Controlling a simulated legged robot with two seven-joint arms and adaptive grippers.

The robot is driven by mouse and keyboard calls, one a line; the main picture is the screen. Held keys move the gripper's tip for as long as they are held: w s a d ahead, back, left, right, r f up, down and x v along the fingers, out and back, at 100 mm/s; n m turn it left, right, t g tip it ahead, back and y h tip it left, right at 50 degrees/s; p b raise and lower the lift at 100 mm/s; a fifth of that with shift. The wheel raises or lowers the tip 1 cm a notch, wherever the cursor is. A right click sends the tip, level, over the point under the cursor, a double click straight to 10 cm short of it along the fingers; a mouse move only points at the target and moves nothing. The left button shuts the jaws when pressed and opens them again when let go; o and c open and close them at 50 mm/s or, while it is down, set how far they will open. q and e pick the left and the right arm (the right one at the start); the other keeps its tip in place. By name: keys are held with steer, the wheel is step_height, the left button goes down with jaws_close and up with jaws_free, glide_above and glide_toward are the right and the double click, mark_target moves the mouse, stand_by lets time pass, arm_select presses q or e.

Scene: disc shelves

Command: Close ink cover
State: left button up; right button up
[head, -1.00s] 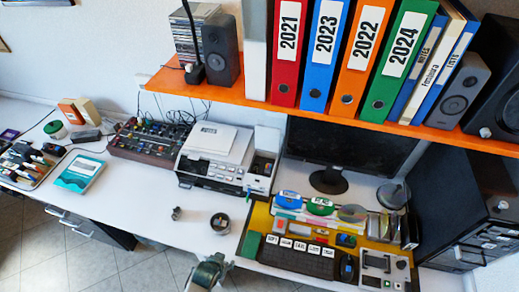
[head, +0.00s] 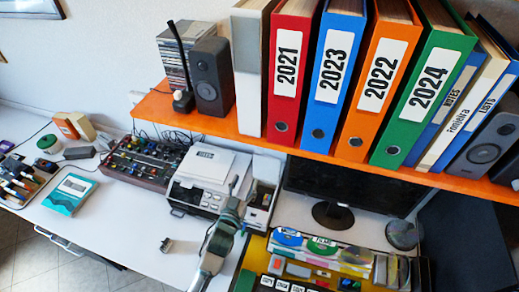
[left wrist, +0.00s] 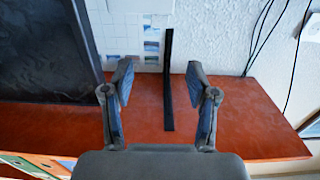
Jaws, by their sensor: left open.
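The white printer (head: 207,182) stands on the white desk, left of the monitor. At its right side is an ink section (head: 260,196) with dark parts showing. A pale panel (head: 267,168) stands at the back of this section; I cannot tell for sure that it is the ink cover. My left gripper (head: 235,186) is in front of the printer's right part and hides some of it. In the left wrist view its two fingers (left wrist: 160,72) are apart, with nothing held between them. My right gripper is in neither view.
An orange shelf (head: 215,122) with binders and speakers runs above the printer. A mixer (head: 143,162) stands left of the printer. A monitor (head: 335,190) and a disc tray are at right.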

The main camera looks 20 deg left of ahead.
arm_select(q)
glide_toward(259, 150)
steer(key=w, duration=0.8)
steer(key=shift+d, duration=0.15)
steer(key=shift+w, duration=0.5)
jaws_close()
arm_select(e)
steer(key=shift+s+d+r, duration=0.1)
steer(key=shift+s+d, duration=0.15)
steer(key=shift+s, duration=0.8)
